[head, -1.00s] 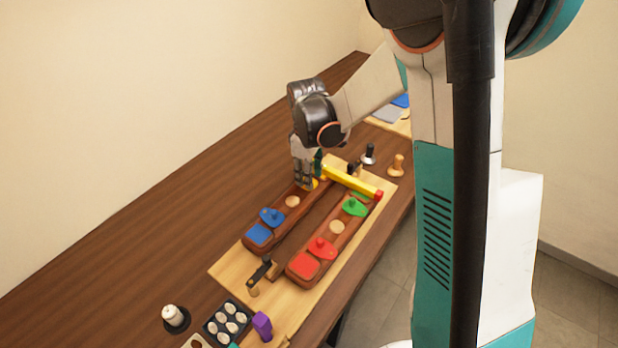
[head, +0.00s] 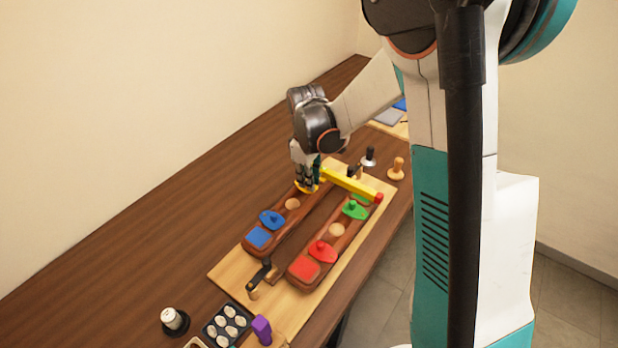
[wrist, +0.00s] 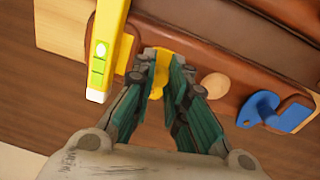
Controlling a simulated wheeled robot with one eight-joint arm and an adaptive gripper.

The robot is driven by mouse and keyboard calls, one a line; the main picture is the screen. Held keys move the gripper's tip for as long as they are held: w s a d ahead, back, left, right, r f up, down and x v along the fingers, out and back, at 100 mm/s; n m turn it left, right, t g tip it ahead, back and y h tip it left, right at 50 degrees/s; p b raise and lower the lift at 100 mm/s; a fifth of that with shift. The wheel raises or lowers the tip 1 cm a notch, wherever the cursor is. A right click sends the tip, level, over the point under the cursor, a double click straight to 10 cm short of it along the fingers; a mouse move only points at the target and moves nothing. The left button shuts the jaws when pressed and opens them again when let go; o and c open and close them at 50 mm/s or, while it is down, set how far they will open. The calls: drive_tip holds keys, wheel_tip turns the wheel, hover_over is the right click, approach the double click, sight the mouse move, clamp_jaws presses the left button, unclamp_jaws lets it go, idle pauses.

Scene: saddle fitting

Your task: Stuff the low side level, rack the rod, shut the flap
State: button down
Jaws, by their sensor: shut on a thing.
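My gripper (head: 308,187) is shut on the yellow flap (wrist: 158,72) at the far end of the left brown padded panel (head: 284,232). The fingers hide most of the flap; whether it covers its pocket cannot be told. A yellow bar (head: 350,183) with a red end lies across the far ends of both panels. In the wrist view the bar (wrist: 110,45) shows a vial and green marks, left of my fingers. The left panel also has a blue flap (head: 271,218). The right panel (head: 318,265) has a red flap (head: 321,250) and a green flap (head: 354,210).
Dark-topped posts (head: 260,277) stand at the board's near end. Nearer are a tray of pale pieces (head: 227,324), a purple block (head: 262,328) and a white-topped cylinder (head: 173,321). Two knobbed pieces (head: 397,168) stand at the far right. The table's left side is clear.

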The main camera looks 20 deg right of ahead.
drive_tip(key=m, duration=0.1)
drive_tip(key=a+m, duration=0.1)
drive_tip(key=m, duration=0.3)
drive_tip(key=shift+s+a, duration=0.25)
drive_tip(key=m, duration=0.2)
drive_tip(key=a+m, duration=0.1)
drive_tip(key=m, duration=0.2)
drive_tip(key=shift+w+a+m+g+b, duration=0.1)
drive_tip(key=shift+a+m+g+b, duration=0.2)
drive_tip(key=shift+b, duration=0.1)
drive_tip(key=m, duration=0.3)
drive_tip(key=w+a+m, duration=0.1)
drive_tip(key=m, duration=0.1)
drive_tip(key=shift+a, duration=0.1)
drive_tip(key=shift+w+a+m, duration=0.2)
drive_tip(key=shift+w+m, duration=0.05)
drive_tip(key=shift+m, duration=1)
drive_tip(key=shift+w+a+m, duration=0.15)
drive_tip(key=shift+w+m, duration=0.1)
drive_tip(key=shift+m, duration=1)
drive_tip(key=c, duration=1.6)
unclamp_jaws()
drive_tip(key=shift+o, duration=0.2)
drive_tip(key=shift+r, duration=0.1)
